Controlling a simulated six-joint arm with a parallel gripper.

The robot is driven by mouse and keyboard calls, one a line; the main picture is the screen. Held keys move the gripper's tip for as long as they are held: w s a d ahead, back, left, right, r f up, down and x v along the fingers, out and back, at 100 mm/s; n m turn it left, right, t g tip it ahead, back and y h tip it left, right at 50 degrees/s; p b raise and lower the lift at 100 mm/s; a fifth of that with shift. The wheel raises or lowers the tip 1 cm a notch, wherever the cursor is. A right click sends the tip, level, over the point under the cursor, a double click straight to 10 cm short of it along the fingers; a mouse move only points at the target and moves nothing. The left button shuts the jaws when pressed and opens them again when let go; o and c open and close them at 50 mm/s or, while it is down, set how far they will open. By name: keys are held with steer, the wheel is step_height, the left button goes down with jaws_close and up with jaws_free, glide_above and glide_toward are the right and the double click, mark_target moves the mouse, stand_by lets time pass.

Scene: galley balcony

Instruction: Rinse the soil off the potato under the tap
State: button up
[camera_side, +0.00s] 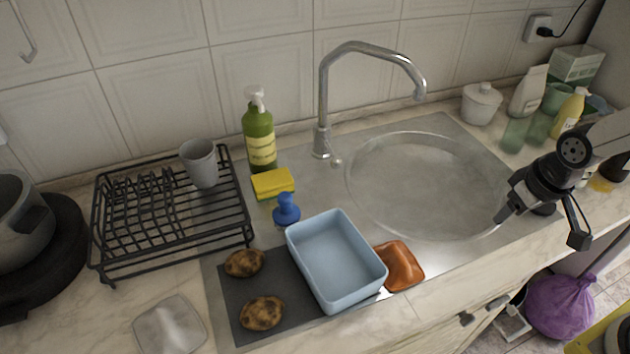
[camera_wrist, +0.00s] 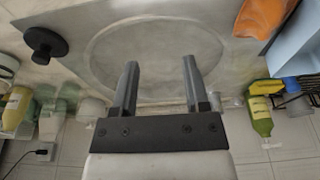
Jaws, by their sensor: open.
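Two brown potatoes with dark patches lie on a dark grey mat (camera_side: 232,290) in the side view: an upper potato (camera_side: 244,263) and a lower potato (camera_side: 262,313). The chrome tap (camera_side: 345,95) arches over the round steel sink (camera_side: 430,185). No water is seen running. My gripper (camera_side: 538,222) is open and empty at the right of the sink, far from the potatoes. In the wrist view its two fingers (camera_wrist: 160,80) are apart, with the sink basin (camera_wrist: 150,50) beyond them. No potato shows in the wrist view.
A light blue tub (camera_side: 335,260) stands between the potatoes and the sink. An orange-brown item (camera_side: 400,266) lies beside it. A blue-handled brush (camera_side: 286,210), yellow sponge (camera_side: 272,183), green soap bottle (camera_side: 259,135) and black dish rack (camera_side: 170,215) are at left. Several bottles crowd the back right.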

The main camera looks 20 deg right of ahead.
steer(key=shift+c, duration=0.5)
steer(key=r+m+t, duration=0.1)
steer(key=m+t, duration=0.1)
glide_above(335, 157)
steer(key=s, duration=0.2)
steer(key=shift+s+h, duration=0.2)
steer(key=shift+h, duration=0.1)
steer(key=shift+f, duration=0.1)
steer(key=shift+x, duration=3.8)
jaws_close()
